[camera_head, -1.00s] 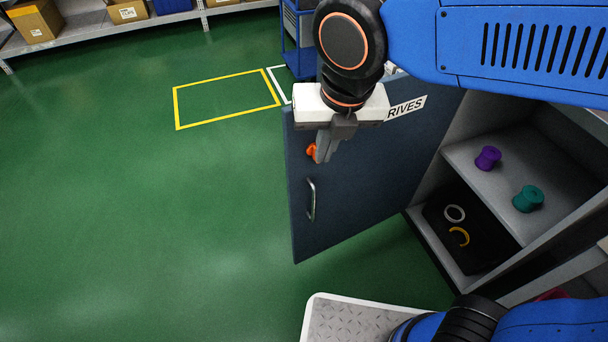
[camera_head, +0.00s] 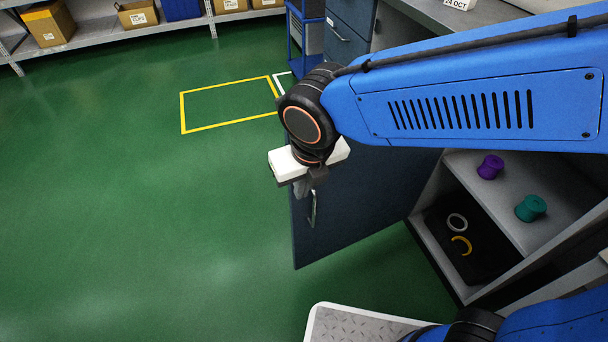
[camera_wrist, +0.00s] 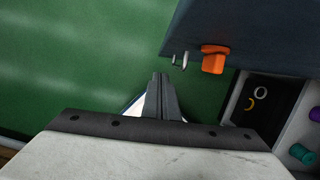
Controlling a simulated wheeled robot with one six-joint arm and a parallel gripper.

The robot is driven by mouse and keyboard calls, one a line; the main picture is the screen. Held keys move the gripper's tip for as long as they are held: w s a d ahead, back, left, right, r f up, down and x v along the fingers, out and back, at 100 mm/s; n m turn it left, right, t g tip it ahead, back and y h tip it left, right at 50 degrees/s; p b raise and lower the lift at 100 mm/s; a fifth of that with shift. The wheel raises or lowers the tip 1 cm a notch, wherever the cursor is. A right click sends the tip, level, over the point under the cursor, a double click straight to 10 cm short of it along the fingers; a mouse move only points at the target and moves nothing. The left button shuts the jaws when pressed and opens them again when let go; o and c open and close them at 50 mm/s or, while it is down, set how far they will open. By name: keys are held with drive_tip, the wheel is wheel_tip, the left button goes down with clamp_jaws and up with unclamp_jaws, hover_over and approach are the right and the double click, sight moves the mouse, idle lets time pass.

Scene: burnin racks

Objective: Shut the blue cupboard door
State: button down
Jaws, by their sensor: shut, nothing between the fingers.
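The blue cupboard door (camera_head: 345,215) stands wide open, swung out from the cupboard (camera_head: 535,205) on the right. It also shows in the wrist view (camera_wrist: 255,28), with an orange knob (camera_wrist: 214,58) and a pale handle (camera_wrist: 183,61) on its face. In the wrist view my gripper's fingers (camera_wrist: 160,82) are together, apart from the handle in the picture. I cannot tell whether they touch the door.
Inside the cupboard are a purple spool (camera_head: 490,167), a teal spool (camera_head: 531,208), a white ring (camera_head: 457,223) and a yellow part-ring (camera_head: 462,246). A blue trolley (camera_head: 305,38) stands behind the door. Green floor (camera_head: 200,220) lies clear to the left.

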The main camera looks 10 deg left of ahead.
drive_tip(key=shift+w+a, duration=1.3)
drive_tip(key=shift+w, duration=0.3)
